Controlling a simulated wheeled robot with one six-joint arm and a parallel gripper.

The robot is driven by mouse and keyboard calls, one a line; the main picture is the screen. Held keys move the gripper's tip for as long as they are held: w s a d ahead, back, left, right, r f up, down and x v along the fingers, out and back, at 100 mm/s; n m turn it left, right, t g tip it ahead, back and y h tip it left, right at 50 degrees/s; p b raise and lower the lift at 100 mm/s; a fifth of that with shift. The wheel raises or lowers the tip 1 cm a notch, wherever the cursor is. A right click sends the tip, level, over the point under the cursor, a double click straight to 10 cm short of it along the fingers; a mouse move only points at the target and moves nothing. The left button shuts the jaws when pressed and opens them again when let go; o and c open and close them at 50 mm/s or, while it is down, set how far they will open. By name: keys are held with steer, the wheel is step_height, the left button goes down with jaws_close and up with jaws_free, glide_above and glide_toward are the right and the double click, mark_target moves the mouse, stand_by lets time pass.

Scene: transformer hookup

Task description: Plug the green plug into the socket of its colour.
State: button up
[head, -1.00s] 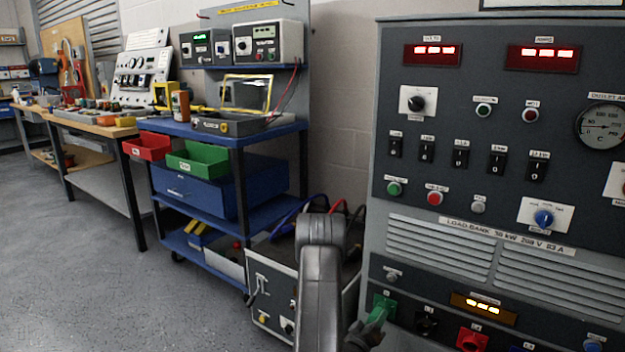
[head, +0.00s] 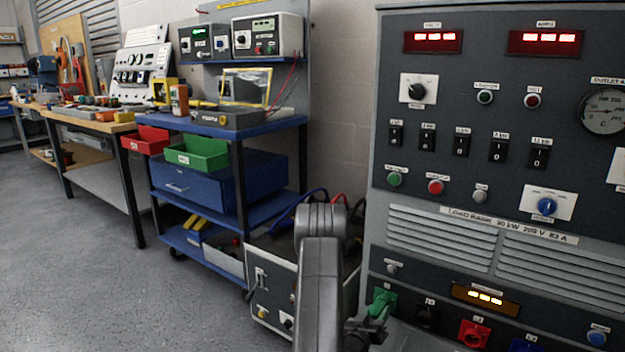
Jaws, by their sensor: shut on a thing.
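The green socket (head: 386,295) is at the left end of the socket row low on the load bank panel. My gripper (head: 374,324) is right in front of it, at the lower middle of the head view. It is shut on the green plug (head: 378,310), of which only a small green part shows between the dark fingers and the socket. The plug points at the green socket and its front end overlaps it in the picture. I cannot tell how far in it sits, or whether it only touches.
A black socket (head: 427,316), a red socket (head: 473,334) and a blue socket (head: 523,346) continue the row to the right. A grey case (head: 270,290) stands left of my arm, beside a blue cart (head: 262,212). Open floor (head: 90,270) lies at the left.

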steer(key=m, duration=0.6)
steer(key=shift+w+d+r+m, duration=0.15)
steer(key=shift+w+m, duration=0.15)
steer(key=shift+w, duration=0.05)
steer(key=o, duration=1.4)
steer(key=shift+s+a+f, duration=0.2)
steer(key=shift+s+a, duration=0.1)
steer(key=shift+s, duration=0.35)
steer(key=shift+v, duration=1.9)
steer(key=shift+a, duration=0.15)
steer(key=p+v, duration=0.2)
steer(key=v, duration=1.1)
steer(key=shift+s+a+p, duration=0.2)
steer(key=shift+s+p, duration=0.05)
steer(key=shift+p, duration=0.1)
